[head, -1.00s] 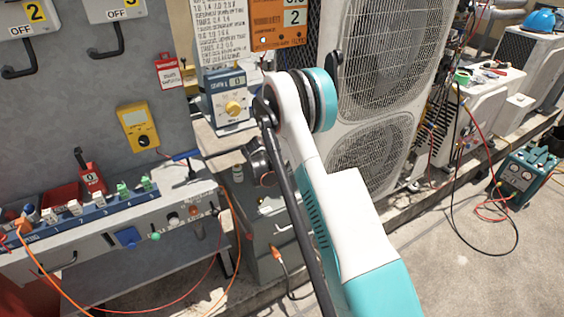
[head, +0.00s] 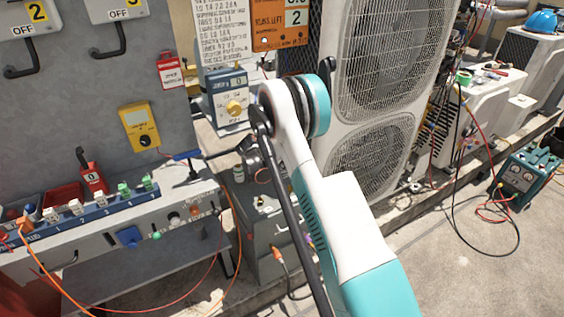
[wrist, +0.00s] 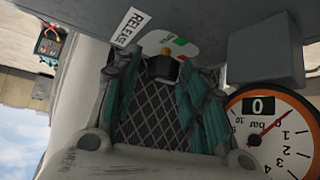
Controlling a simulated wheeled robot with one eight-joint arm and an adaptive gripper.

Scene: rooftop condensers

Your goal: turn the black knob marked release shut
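In the wrist view a small black knob (wrist: 161,68) with a yellow top sits below a grey housing. A white label reading RELEASE (wrist: 130,27) is at its upper left, and a green-and-red marked disc is behind it. My gripper (wrist: 158,72) has its two grey-and-teal fingers apart, one on each side of the knob. A gap shows between the left fingertip and the knob; the right fingertip is close to it, and contact cannot be told. In the head view my arm hides the knob and most of the gripper.
A round bar gauge (wrist: 270,130) with an orange rim is close beside the right finger. A grey block (wrist: 265,52) juts out above it. In the head view, a bench with switches (head: 110,215) stands left and tall condensers (head: 375,80) stand behind my arm.

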